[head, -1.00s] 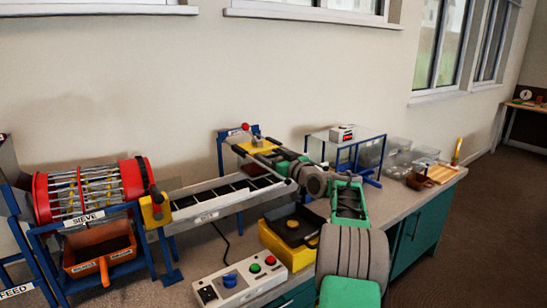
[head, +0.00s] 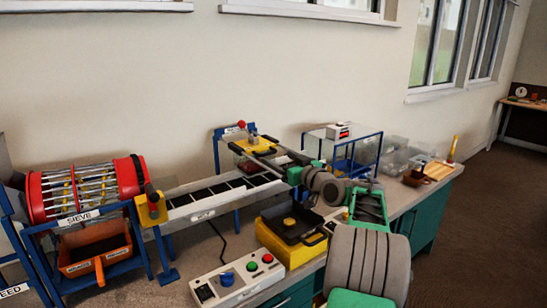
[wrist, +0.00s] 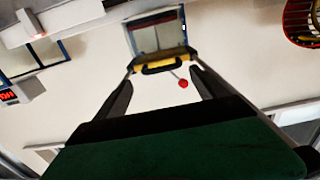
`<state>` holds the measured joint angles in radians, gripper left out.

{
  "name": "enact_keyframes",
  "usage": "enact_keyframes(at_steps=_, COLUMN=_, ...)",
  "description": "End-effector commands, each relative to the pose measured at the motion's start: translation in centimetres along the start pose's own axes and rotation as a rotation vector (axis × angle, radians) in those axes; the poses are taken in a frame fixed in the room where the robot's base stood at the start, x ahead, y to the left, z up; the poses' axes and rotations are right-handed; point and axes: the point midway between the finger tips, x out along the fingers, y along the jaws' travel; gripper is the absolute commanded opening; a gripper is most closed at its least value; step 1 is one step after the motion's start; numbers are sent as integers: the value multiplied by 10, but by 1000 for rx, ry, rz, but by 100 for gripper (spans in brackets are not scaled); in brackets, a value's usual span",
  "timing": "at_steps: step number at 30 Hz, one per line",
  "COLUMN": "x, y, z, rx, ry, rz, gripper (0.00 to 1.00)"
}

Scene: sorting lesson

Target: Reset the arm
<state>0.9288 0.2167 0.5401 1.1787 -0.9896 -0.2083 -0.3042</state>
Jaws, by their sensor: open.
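My gripper (head: 264,161) is at the end of my green and grey arm, above the conveyor's right end. Its two dark fingers are spread, with nothing between them. They point toward a yellow plate (head: 252,145) with dark handles and a red ball knob (head: 241,124) on a blue frame. In the wrist view my open gripper (wrist: 162,84) faces a yellow bar with a black handle (wrist: 163,66), and the red ball (wrist: 183,84) shows between the fingers. I cannot tell how close the fingers are to the plate. My arm hides part of the bench.
A red sieve drum (head: 85,188) and an orange bin (head: 95,250) stand at left. A control box (head: 238,280) and a yellow box with a black tray (head: 285,250) sit at the bench front. A blue-framed clear tank (head: 342,150) and clear bins (head: 402,152) stand beyond my arm.

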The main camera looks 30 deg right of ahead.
Motion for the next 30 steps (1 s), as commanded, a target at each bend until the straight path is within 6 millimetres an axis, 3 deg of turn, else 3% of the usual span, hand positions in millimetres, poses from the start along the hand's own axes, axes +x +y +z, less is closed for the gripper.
enact_keyframes(at_steps=14, x=-6, y=0, z=-2, rx=0, ry=1, rz=0, gripper=82)
enact_keyframes(at_steps=21, x=-6, y=0, z=-42, rx=0, ry=1, rz=0, gripper=82)
enact_keyframes(at_steps=30, x=-6, y=1, z=-79, rx=0, ry=0, rz=1, gripper=82)
